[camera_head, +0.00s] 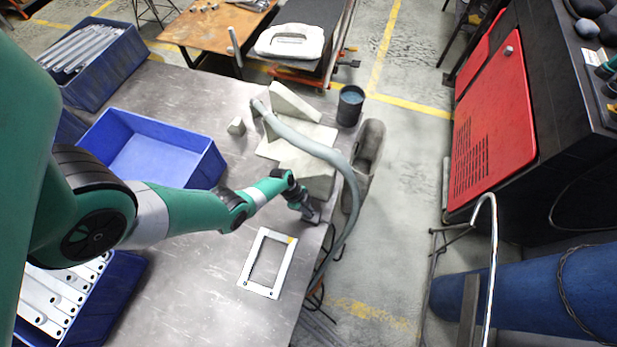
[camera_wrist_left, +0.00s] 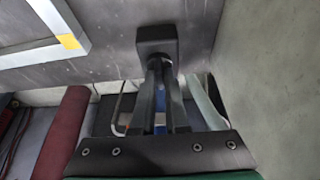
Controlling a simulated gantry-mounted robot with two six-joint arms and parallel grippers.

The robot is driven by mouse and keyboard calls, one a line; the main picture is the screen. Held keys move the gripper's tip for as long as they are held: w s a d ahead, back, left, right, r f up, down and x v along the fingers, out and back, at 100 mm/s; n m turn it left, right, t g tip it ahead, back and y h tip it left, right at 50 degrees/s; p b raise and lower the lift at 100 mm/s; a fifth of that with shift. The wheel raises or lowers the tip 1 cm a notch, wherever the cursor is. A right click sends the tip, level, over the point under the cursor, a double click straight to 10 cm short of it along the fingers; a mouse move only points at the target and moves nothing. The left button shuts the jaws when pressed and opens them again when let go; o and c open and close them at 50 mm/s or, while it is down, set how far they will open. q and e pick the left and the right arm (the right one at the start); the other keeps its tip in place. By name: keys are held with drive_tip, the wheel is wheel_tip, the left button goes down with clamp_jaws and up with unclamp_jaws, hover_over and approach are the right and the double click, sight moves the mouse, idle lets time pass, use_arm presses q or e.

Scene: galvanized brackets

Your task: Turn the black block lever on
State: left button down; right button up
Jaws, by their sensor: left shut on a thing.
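The black block lever (camera_wrist_left: 157,42) shows in the left wrist view as a dark block at the top centre, against the edge of the grey metal table. My left gripper (camera_wrist_left: 164,66) has its two dark fingers closed on it, and they hide part of it. In the head view my left gripper (camera_head: 306,206) is at the right edge of the table, beside a grey block, and the lever is too small and covered to make out clearly there. Whether the lever is on or off cannot be told. My right gripper is in neither view.
A thick grey hose (camera_head: 345,170) curves close to the right of my left gripper. A white rectangular frame (camera_head: 246,262) lies flat on the table (camera_head: 200,300). An empty blue bin (camera_head: 150,155) stands at the left. Pale angled blocks (camera_head: 292,103) stand behind the gripper.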

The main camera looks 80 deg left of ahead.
use_arm(q)
drive_tip(key=c, duration=0.9)
unclamp_jaws()
drive_tip(key=p+v, duration=1.1)
drive_tip(key=p, duration=0.1)
drive_tip(key=shift+a+r, duration=0.1)
drive_tip(key=shift+r, duration=0.25)
